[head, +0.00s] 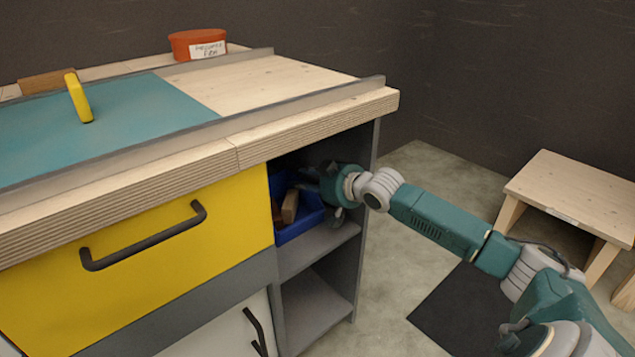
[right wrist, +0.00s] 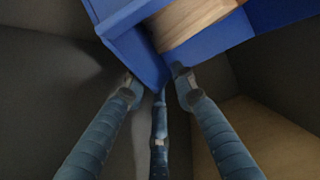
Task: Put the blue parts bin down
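The blue parts bin (head: 300,228) is in the upper open compartment at the right end of the workbench, at the shelf's front left, against the yellow drawer's side. A wooden block (head: 290,205) stands in it. My right gripper (head: 318,190) reaches into the compartment from the right, at the bin's right side. In the right wrist view the fingers (right wrist: 160,90) are spread around a lower corner of the bin (right wrist: 140,50), with the tips at or very near its wall. Whether they grip it is unclear. My left gripper is not in view.
The grey shelf (head: 318,246) has bare room right of the bin. The compartment's side panel (head: 368,190) and the bench top (head: 300,130) hem in my right arm. An orange tub (head: 198,44) and a yellow-handled tool (head: 78,97) are on top. A wooden stool (head: 575,190) stands right.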

